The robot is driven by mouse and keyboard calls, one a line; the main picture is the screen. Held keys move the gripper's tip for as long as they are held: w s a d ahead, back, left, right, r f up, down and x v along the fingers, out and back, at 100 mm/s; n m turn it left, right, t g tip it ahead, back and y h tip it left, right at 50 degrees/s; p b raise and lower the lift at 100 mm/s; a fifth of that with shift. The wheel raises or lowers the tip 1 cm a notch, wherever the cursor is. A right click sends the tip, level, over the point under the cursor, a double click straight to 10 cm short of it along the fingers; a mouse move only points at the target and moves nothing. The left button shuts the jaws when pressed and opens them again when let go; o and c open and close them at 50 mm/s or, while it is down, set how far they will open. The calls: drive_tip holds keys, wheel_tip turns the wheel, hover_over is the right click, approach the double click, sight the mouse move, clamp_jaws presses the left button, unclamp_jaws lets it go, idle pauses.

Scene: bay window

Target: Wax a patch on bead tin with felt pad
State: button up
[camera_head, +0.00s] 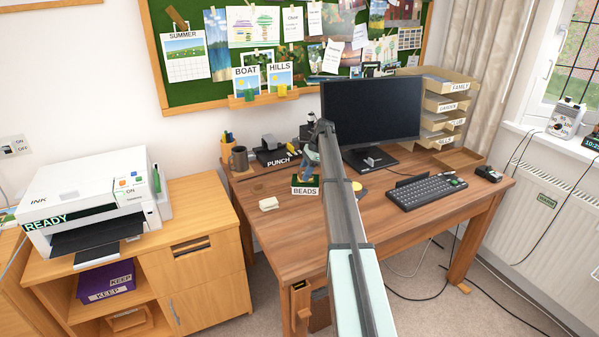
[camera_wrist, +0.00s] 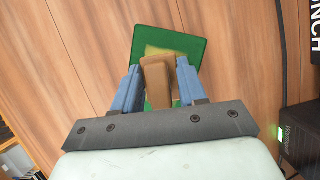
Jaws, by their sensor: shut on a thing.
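The bead tin (camera_head: 305,190) is a green box with a white BEADS label, standing on the desk left of the monitor. In the wrist view its green top (camera_wrist: 190,47) lies beyond my fingertips, with a pale yellowish patch (camera_wrist: 153,50) on it. My gripper (camera_wrist: 159,70) has blue fingers shut on a brown block, the felt pad (camera_wrist: 157,85). The pad is over the tin's top and covers part of the patch; whether it touches the lid I cannot tell. In the head view my gripper (camera_head: 312,158) is just above the tin, partly hidden by my arm.
A black PUNCH box (camera_head: 272,157) and a grey mug (camera_head: 239,158) stand behind. The monitor (camera_head: 371,110) and keyboard (camera_head: 427,191) are to the right. The desk's front left is clear.

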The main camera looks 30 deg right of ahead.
sight(315, 179)
drive_tip(key=s+d, duration=0.2)
drive_tip(key=d, duration=0.1)
drive_tip(key=shift+d, duration=0.25)
drive_tip(key=shift+w+a, duration=0.6)
drive_tip(key=shift+a, duration=0.5)
drive_tip(key=shift+w+a, duration=0.6)
drive_tip(key=shift+a, duration=0.5)
drive_tip(key=shift+w+a, duration=0.6)
drive_tip(key=shift+a, duration=0.5)
wheel_tip(315, 179, up, 8)
drive_tip(key=shift+r, duration=0.1)
